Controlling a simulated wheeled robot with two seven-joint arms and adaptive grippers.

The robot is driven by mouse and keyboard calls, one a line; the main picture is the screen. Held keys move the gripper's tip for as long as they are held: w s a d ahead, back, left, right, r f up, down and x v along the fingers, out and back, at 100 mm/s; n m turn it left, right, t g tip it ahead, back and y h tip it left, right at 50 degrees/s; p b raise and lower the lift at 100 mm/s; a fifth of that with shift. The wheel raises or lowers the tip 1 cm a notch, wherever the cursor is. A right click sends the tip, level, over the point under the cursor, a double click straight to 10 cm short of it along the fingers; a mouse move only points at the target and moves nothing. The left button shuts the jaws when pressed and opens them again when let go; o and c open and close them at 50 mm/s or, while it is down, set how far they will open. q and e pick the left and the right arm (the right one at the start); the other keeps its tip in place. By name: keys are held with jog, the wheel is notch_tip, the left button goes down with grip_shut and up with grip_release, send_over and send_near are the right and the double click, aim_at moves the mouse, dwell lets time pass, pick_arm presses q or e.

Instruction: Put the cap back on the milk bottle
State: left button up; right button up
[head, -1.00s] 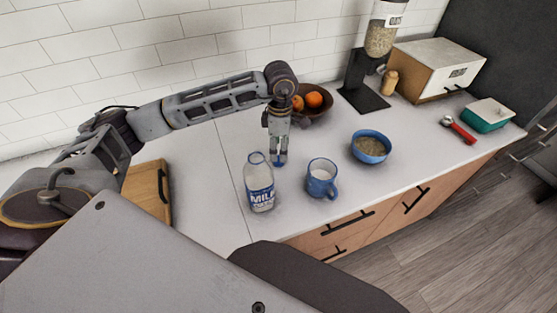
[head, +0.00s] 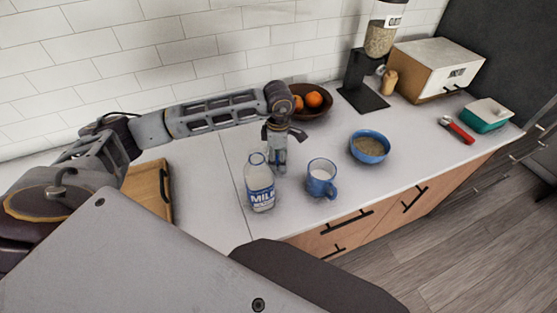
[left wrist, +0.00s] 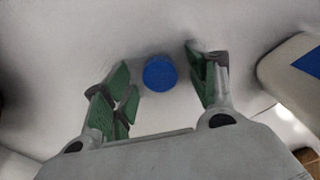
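The milk bottle (head: 260,188) stands upright on the counter in the head view, with a blue MILK label and no cap visible on its bluish mouth. Part of it appears at the right of the left wrist view (left wrist: 283,72). The round blue cap (left wrist: 160,73) lies between the fingertips in the left wrist view. In the head view the cap is hidden by the gripper. My left gripper (head: 277,167) points down just right of the bottle. Its fingers (left wrist: 164,85) are open, one on each side of the cap, with gaps showing. My right gripper is not in view.
A blue mug (head: 321,180) stands close right of the gripper. A blue bowl (head: 369,147) is further right, and a fruit bowl (head: 315,107) is behind. A wooden board (head: 150,188) lies left. The counter between board and bottle is clear.

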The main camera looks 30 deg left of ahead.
pick_arm(q)
jog(key=c, duration=0.7)
jog(key=shift+c, duration=0.2)
jog(key=shift+r, duration=0.1)
notch_tip(320, 180, up, 10)
jog(key=b, duration=0.1)
dwell(0.5)
